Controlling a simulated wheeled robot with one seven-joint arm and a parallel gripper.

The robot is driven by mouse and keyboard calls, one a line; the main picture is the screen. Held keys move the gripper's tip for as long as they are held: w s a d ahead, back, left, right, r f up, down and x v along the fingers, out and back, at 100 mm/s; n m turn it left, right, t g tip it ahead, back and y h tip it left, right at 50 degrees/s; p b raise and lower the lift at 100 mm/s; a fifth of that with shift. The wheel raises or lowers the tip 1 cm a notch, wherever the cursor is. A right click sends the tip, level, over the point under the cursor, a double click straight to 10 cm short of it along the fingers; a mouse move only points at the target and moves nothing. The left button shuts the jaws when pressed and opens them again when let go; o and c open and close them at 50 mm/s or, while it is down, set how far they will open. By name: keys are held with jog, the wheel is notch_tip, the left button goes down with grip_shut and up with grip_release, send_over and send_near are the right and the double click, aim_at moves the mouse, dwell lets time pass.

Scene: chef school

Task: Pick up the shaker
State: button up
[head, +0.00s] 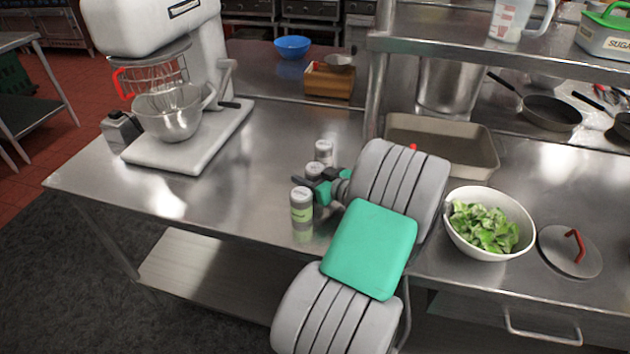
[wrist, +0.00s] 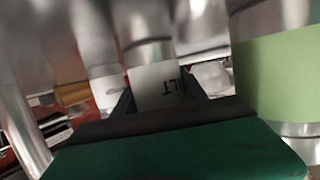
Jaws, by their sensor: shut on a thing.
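Three shakers stand close together on the steel table. The middle shaker (head: 314,168), with a silver top, is between my gripper's fingers. In the wrist view this shaker (wrist: 158,82) has a white label with the letters "LT" in sight. My gripper (head: 310,186) is shut on it, with a dark finger on each side; the fingers also show in the wrist view (wrist: 160,101). A green-labelled shaker (head: 302,208) stands just in front, close on the right in the wrist view (wrist: 275,80). Another white-labelled shaker (head: 324,152) stands behind. My gripper hides the held shaker's lower part.
A white bowl of chopped greens (head: 459,233), a lid (head: 560,255) and a baking tray (head: 470,172) are to the right. A stand mixer (head: 170,155) is at left. A shelf post (head: 374,85) rises behind. Bare table (head: 240,165) lies between mixer and shakers.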

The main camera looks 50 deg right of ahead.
jog(key=c, duration=0.8)
